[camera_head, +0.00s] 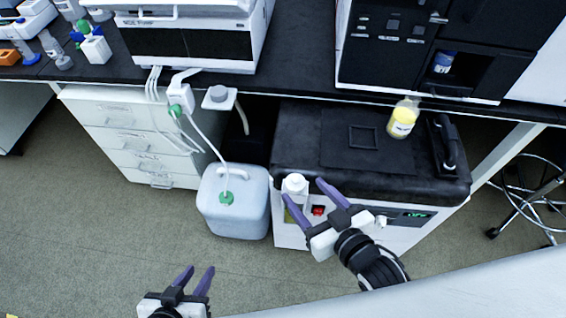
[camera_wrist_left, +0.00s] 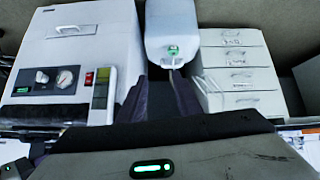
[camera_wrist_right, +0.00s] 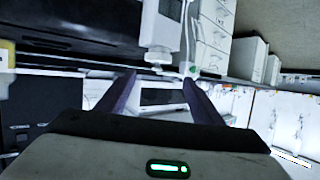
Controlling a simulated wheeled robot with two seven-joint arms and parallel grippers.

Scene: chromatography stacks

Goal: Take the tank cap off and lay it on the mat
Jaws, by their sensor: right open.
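The tank is a pale translucent jug (camera_head: 250,205) on the floor, with a green cap (camera_head: 227,198) on its top and a white tube running up from the cap. The tank (camera_wrist_left: 172,22) and green cap (camera_wrist_left: 172,50) also show in the left wrist view. A black mat (camera_head: 395,155) with a square outline lies on the black-topped cabinet. My left gripper (camera_head: 197,270) is open and empty, below the tank in the head view and apart from it.
A black handle (camera_head: 446,145) is at the cabinet's right. White drawers (camera_head: 130,135) stand left of the tank, and a bench with instruments (camera_head: 190,40) is behind. Floor in front of the tank is clear.

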